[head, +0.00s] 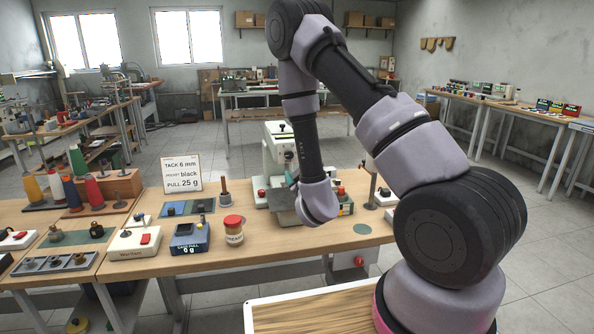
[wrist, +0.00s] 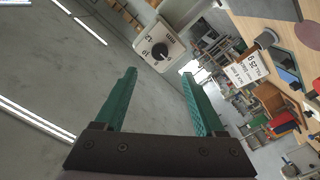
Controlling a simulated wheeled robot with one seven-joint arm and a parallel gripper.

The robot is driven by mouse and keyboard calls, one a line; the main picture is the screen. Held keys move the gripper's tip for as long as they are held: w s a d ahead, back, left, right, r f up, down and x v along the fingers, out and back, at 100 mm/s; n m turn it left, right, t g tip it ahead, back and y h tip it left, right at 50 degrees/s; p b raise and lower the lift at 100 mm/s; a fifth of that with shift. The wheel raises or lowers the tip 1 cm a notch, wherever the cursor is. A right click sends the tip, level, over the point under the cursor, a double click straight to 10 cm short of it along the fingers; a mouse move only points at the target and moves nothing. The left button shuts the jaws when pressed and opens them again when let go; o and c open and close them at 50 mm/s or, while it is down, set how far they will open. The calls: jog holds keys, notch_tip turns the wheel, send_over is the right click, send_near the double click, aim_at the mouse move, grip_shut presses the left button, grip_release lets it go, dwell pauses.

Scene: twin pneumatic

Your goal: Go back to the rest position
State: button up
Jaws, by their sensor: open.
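My gripper (wrist: 158,73) shows in the wrist view with its two green fingers spread wide and nothing between them. Beyond the fingertips is a white machine head with a dark dial (wrist: 160,52). In the head view my arm reaches up and then down over the workbench. A bit of teal finger (head: 291,180) shows beside my wrist; the rest of the gripper is hidden. It is in front of the white and green machine (head: 276,150) on the bench.
The wooden workbench (head: 275,246) holds a blue gauge (head: 190,238), a red-lidded jar (head: 233,231), a white box with a red switch (head: 134,239), a sign (head: 182,174) and thread cones (head: 95,192). A wooden tray (head: 300,312) is near my base.

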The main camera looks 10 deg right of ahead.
jog(key=d+r+m+g+h, duration=0.1)
jog(key=d+r+m+g, duration=0.15)
jog(key=r+m, duration=0.4)
jog(key=d+r+m+g, duration=0.2)
jog(key=d+r+m, duration=0.2)
jog(key=r, duration=0.6)
jog(key=s+r+m+g+y, duration=0.1)
jog(key=s+r+g, duration=0.2)
jog(key=s, duration=1.1)
jog(key=s+r+g+y, duration=0.2)
jog(key=s+r, duration=0.6)
jog(key=s, duration=0.6)
jog(key=shift+s+a+r+m+g, duration=0.25)
jog(key=shift+s+a+m+g, duration=0.1)
jog(key=shift+g, duration=0.4)
jog(key=shift+w, duration=0.1)
jog(key=shift+c, duration=0.4)
